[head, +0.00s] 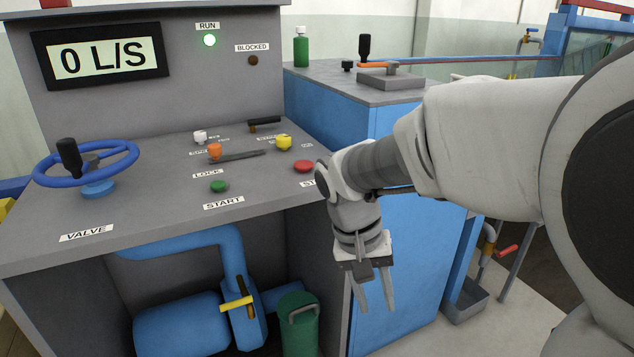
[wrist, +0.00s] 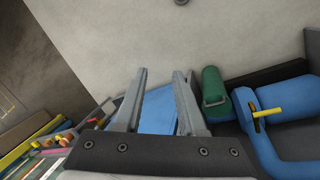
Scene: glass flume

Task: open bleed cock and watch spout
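No cock is labelled as the bleed cock. I cannot tell which opening is the spout, and no flowing water shows. My gripper (head: 376,305) points down in front of the blue cabinet, right of the pump. In the wrist view its fingers (wrist: 160,72) are apart with nothing between them.
The grey console carries a blue valve wheel (head: 88,163), a green START button (head: 219,187), a red button (head: 303,166) and a display (head: 101,59) reading 0 L/S. A green canister (head: 299,322) stands beside the pump. Floor is clear below my gripper.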

